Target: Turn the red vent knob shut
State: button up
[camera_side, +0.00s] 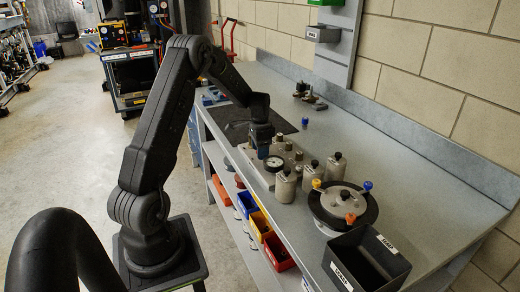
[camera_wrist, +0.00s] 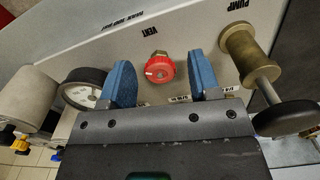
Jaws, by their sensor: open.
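The red vent knob (camera_wrist: 160,69) is in the upper middle of the wrist view, on a grey panel below the printed word VENT. A brass-coloured fitting shows at its top edge. My gripper (camera_wrist: 161,80) is open, with one blue finger left of the knob and one right of it. Gaps show between the knob and both fingers; I cannot tell how far the fingertips are above the panel. In the side view my gripper (camera_side: 262,150) points down over the panel on the bench. The knob is hidden there.
A round gauge (camera_wrist: 82,88) is close left of the fingers. A brass PUMP fitting with a black handle (camera_wrist: 285,117) is on the right. In the side view, several metal canisters (camera_side: 310,175), a round chamber (camera_side: 342,203) and a black bin (camera_side: 366,262) stand on the bench.

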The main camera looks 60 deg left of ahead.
notch_tip(320, 180, up, 14)
dwell(0.6)
jog(key=s+d+r+t+y, duration=0.15)
jog(key=d+r, duration=0.25)
jog(key=d, duration=0.5)
jog(key=s+d+r+t+h, duration=0.1)
jog(key=s+d+r, duration=0.25)
jog(key=d, duration=0.65)
jog(key=s+d+f+n+t, duration=0.1)
jog(key=s+d+t, duration=0.2)
jog(key=s+d, duration=1)
jog(key=shift+d+n, duration=0.3)
jog(key=shift+d, duration=0.05)
